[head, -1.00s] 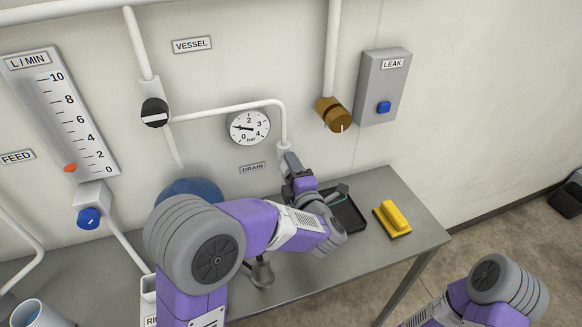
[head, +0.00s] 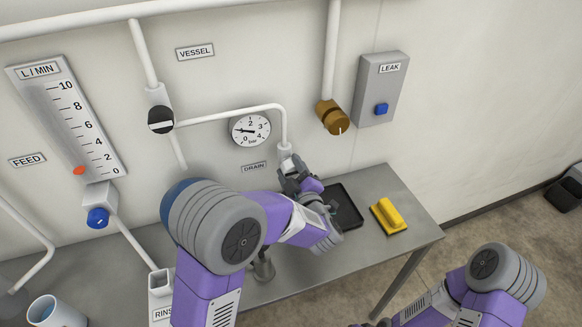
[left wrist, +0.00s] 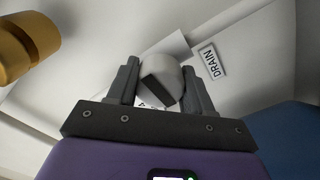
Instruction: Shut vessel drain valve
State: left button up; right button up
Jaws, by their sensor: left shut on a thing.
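The drain valve (left wrist: 160,78) is a pale round knob with a dark flat face, between the two fingers in the left wrist view. My left gripper (head: 289,168) is shut on it, below the bend of the white pipe (head: 284,130). In the head view the gripper and wrist hide most of the valve. The DRAIN label (head: 254,167) is on the wall to its left; it also shows in the left wrist view (left wrist: 210,62). The right arm is at the lower right of the head view, its gripper out of view.
A pressure gauge (head: 250,130) is on the wall above the label. A brown knob (head: 332,117) and a LEAK box (head: 381,90) with a blue button are to the right.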

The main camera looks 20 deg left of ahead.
dwell(0.5)
pick_arm(q)
jog(key=o, duration=1)
jog(key=shift+o, duration=0.2)
jog(key=shift+d, duration=0.1)
jog(key=v, duration=0.7)
jog(key=shift+s, duration=0.25)
jog(key=shift+d, duration=0.1)
